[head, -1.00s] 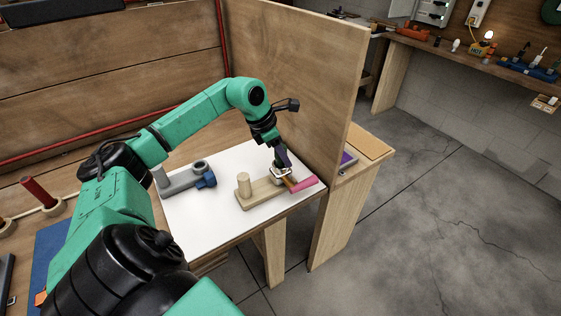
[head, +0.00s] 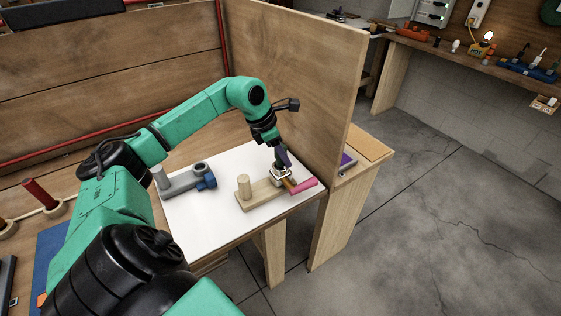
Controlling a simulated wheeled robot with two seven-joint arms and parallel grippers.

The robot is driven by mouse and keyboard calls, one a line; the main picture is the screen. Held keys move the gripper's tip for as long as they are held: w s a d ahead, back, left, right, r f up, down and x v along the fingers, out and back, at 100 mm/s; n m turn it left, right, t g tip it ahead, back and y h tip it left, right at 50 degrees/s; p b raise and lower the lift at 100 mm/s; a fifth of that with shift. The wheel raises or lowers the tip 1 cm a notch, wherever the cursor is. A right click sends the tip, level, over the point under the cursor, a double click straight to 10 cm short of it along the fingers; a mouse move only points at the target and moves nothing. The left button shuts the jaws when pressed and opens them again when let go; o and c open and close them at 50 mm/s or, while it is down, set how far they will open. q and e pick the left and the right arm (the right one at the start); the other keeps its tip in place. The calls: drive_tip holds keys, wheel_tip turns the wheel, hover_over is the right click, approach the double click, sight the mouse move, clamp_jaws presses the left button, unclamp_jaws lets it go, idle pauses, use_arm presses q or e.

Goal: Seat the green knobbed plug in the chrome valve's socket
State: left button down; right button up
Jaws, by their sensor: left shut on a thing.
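My left gripper (head: 281,170) points down over the right end of a light wooden block at the white board's right side. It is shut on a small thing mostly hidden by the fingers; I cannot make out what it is. A pale, shiny bit shows at the fingertips. I see no green knob clearly. My right gripper is not in view.
The wooden block (head: 254,200) carries an upright wooden peg. A pink-handled thing (head: 304,186) with an orange part lies right beside the gripper. A tall wooden panel (head: 300,80) stands close behind. The white board's (head: 205,220) front left is clear.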

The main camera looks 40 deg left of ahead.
use_arm(q)
drive_tip(key=shift+f+b, duration=0.35)
drive_tip(key=shift+f, duration=0.1)
idle(0.3)
drive_tip(key=shift+r, duration=0.15)
drive_tip(key=shift+r+p, duration=0.4)
drive_tip(key=shift+p, duration=0.1)
drive_tip(key=shift+f+b, duration=0.55)
idle(1.0)
drive_tip(key=shift+s, duration=0.1)
drive_tip(key=shift+r+p, duration=0.45)
drive_tip(key=shift+r, duration=0.1)
